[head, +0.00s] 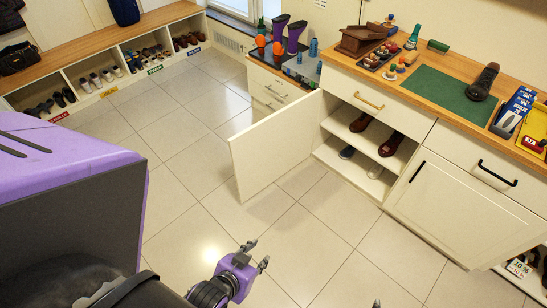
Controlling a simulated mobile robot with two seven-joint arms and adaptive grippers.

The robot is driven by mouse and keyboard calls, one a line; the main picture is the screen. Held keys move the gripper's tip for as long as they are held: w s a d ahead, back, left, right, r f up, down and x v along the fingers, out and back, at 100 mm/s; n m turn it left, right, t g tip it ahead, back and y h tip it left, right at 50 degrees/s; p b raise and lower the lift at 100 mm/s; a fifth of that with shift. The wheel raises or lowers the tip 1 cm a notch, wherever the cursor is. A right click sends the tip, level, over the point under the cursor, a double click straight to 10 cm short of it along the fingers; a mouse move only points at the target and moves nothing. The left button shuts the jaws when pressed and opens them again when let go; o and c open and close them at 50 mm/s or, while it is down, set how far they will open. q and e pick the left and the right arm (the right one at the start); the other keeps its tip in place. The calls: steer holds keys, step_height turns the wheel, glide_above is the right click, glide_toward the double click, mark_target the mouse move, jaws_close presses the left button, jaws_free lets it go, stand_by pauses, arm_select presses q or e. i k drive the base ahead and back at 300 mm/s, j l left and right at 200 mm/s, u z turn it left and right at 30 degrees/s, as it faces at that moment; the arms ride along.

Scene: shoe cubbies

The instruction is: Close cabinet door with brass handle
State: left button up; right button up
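The cream cabinet door (275,145) stands wide open, swung out to the left of the cabinet's opening. Its inner face shows; its outer face and any handle on it are hidden. A brass handle (368,101) is on the shut drawer above the opening. My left gripper (256,255) is purple and grey, with its fingers spread apart and empty. In the picture it is below the door's free edge, apart from it. Only a small dark tip of my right gripper (377,303) shows at the bottom edge, so its state is unclear.
Inside the cabinet, shoes (391,144) lie on two shelves. A shut door with a black handle (417,171) is to the right. The wooden counter (450,66) holds a green mat, a brush and boxes. A shoe bench (100,42) lines the far left. The tiled floor is clear.

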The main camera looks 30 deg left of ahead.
mark_target(262, 153)
steer(key=k+z, duration=0.15)
steer(key=z, duration=1.2)
steer(key=j+z, duration=0.3)
steer(key=z, duration=0.2)
steer(key=k+j+z, duration=0.15)
steer(key=j+z, duration=0.15)
steer(key=z, duration=0.15)
steer(key=k+j, duration=0.3)
steer(key=j, duration=0.3)
steer(key=k+j, duration=0.25)
steer(key=j, duration=0.3)
steer(key=k+j, duration=0.3)
steer(key=j, duration=0.3)
steer(key=k+j, duration=0.3)
steer(key=j, duration=0.25)
steer(key=k+j, duration=0.3)
steer(key=j, duration=0.3)
steer(key=k+j, duration=0.25)
steer(key=j, duration=0.35)
steer(key=k+j, duration=0.3)
steer(key=j, duration=0.25)
steer(key=k+j, duration=0.3)
steer(key=j, duration=0.3)
